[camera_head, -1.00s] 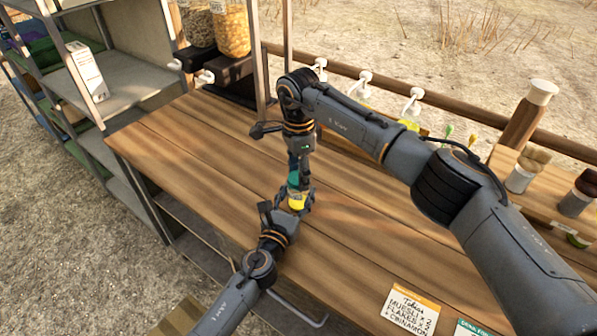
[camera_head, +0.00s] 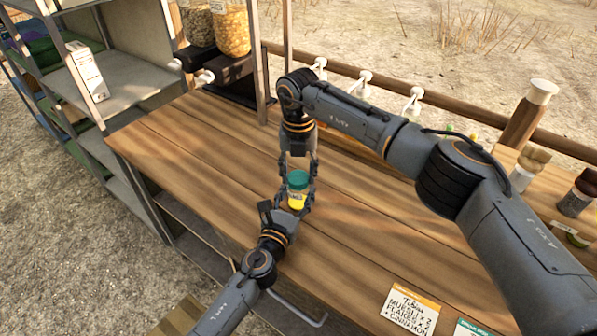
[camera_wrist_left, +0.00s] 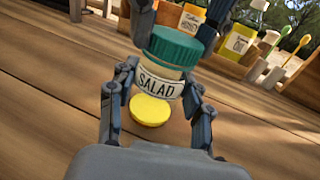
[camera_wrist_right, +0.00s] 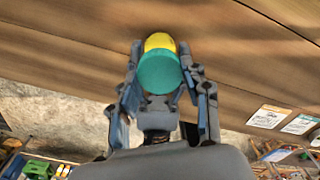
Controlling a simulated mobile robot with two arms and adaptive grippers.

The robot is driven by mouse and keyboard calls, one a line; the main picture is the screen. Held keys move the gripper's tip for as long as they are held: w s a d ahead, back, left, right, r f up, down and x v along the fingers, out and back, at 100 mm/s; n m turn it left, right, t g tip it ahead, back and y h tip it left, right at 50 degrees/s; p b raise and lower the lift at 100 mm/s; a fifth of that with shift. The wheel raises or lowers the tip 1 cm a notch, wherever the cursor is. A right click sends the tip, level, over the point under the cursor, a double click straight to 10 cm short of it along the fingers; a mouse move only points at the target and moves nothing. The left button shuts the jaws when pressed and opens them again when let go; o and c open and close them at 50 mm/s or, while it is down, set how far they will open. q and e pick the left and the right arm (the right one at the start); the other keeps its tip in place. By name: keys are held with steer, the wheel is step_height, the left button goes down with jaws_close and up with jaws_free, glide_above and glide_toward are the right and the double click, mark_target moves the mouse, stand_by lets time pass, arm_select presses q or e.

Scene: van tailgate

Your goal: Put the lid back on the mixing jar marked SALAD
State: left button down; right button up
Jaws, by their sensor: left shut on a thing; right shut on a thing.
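The mixing jar marked SALAD (camera_wrist_left: 158,84) has a pale label and a yellow bottom; it is upright in the head view (camera_head: 297,200). My left gripper (camera_head: 294,204) is shut on the jar, one finger on each side, above the table. The teal lid (camera_head: 298,180) is over the jar's mouth, and in the left wrist view (camera_wrist_left: 174,46) it appears to sit on it. Whether it is fully seated I cannot tell. My right gripper (camera_wrist_right: 160,75) is shut on the lid from the far side, with its fingers on either side. The jar's mouth is hidden.
The wooden table (camera_head: 200,150) is clear around the jar. Pump bottles (camera_head: 364,80) and other jars stand along its far and right edges. A dispenser (camera_head: 232,30) stands at the back. Cards (camera_head: 410,312) lie at the front right. A shelf (camera_head: 125,90) adjoins on the left.

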steer(key=o, duration=1.3)
steer(key=shift+c, duration=0.2)
steer(key=shift+r, duration=0.1)
steer(key=shift+r, duration=2.2)
steer(key=shift+c, duration=0.4)
